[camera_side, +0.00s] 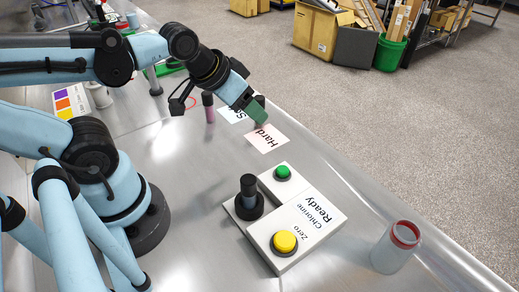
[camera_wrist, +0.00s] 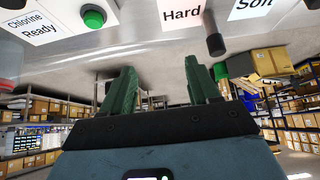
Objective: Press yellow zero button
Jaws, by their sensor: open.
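The yellow button (camera_side: 285,242) sits in a dark ring on the front end of a white panel (camera_side: 318,232), next to the word "Zero". My gripper (camera_side: 256,112) is up and away from it, above the table near the "Hard" card, beyond the far end of the panel. In the wrist view my gripper (camera_wrist: 162,82) has its two green fingers apart with nothing between them. The green button (camera_side: 282,172) is at the panel's far end and shows in the wrist view (camera_wrist: 93,18). I cannot make out the yellow button in the wrist view.
A black upright post (camera_side: 249,190) stands on the panel's left side, close to the yellow button. A clear jar with a red rim (camera_side: 394,250) stands to the right. The "Hard" card (camera_side: 266,140) lies flat, with a dark-capped vial (camera_side: 208,107) left of it.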

